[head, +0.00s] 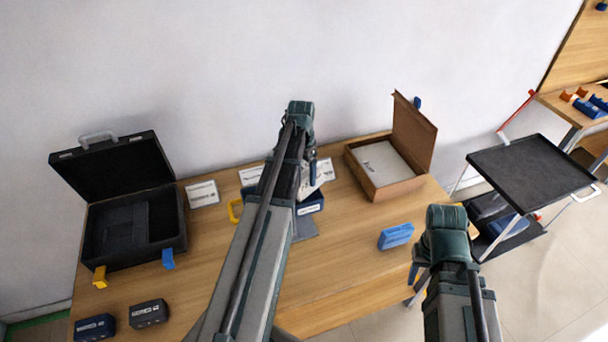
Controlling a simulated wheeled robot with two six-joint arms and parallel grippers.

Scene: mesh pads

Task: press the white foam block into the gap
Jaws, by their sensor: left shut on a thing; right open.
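My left gripper (312,174) is over the middle of the table, pointing down. It is shut on a white piece (308,186), apparently the white foam block, partly hidden by my arm. The piece is just above or in a dark blue bin (312,203) with a white label; I cannot tell if they touch. The brown box (399,188) stands open to the right with a pale, flat filling (382,162). The open black case (180,238) at left has dark foam with recesses. Which gap is meant is unclear. My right gripper (416,282) is open by the table's right front edge, partly hidden.
A blue block (396,236) lies on the wooden table (345,270) at right. Two dark boxes (95,327) (149,313) lie at front left. Yellow and blue clips (168,259) sit by the case. A black cart (530,175) stands right of the table.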

